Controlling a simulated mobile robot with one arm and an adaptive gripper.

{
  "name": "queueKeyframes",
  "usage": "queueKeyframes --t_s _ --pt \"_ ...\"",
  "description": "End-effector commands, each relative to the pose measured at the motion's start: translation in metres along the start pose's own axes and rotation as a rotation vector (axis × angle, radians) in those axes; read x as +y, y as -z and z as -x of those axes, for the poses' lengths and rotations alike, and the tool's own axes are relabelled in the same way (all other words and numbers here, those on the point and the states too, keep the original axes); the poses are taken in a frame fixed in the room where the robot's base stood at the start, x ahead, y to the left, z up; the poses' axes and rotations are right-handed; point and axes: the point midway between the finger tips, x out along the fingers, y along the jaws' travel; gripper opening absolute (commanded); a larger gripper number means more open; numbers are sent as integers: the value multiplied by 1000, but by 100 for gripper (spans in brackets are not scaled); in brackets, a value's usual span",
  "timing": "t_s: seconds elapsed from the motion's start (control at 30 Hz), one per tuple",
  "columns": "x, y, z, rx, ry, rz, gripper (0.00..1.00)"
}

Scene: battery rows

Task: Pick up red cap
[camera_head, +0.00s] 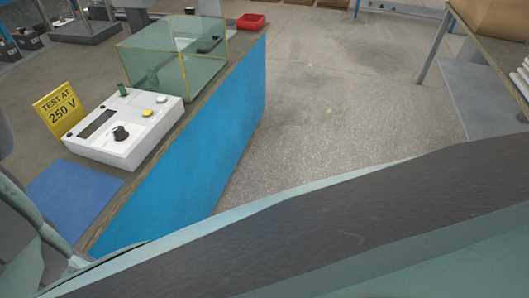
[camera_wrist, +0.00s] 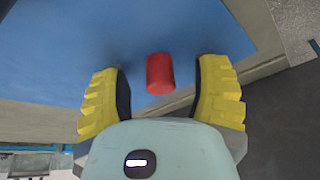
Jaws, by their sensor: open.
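The red cap (camera_wrist: 159,73) is a small red cylinder in the wrist view, on or just above a blue surface. My gripper (camera_wrist: 161,88) is open, with one yellow ridged finger to the left of the cap and one to the right. There is a gap between the cap and each finger, and the cap lies near the level of the fingertips. In the head view I cannot see the cap or my fingers.
In the head view, a blue mat (camera_head: 72,196) lies at the near bench end. Floor right of the bench is free.

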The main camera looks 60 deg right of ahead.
Motion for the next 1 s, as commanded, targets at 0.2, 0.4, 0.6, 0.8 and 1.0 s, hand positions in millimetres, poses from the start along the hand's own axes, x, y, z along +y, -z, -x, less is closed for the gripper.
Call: queueKeyframes --t_s 0.2,0.4,0.6,0.8,1.0 --pt "0 0 0 0 0 2 65" --pt "0 0 0 0 1 1 45" --pt "0 0 0 0 0 1 24" --pt "0 0 0 0 0 0 13" --pt "0 0 0 0 0 0 12"
